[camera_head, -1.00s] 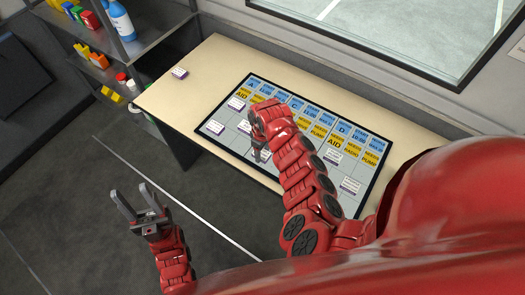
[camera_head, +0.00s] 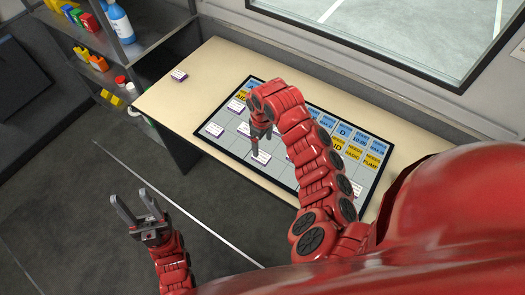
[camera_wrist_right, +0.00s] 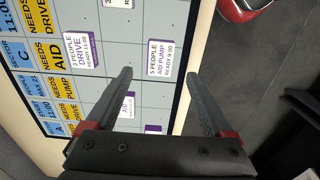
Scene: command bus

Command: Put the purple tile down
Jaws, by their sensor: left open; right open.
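A white tile with a purple edge (camera_head: 260,158) lies on the gridded board (camera_head: 228,146), just below my right gripper (camera_head: 261,146). My left gripper (camera_head: 134,204) is open and empty over the floor, left of the desk.
Other purple-edged tiles lie on the board, one at its left end (camera_head: 214,130). Another tile (camera_head: 180,76) lies on the bare desk corner. Blue and yellow header cards line the board's far side. A shelf (camera_head: 150,40) with bottles and blocks stands left.

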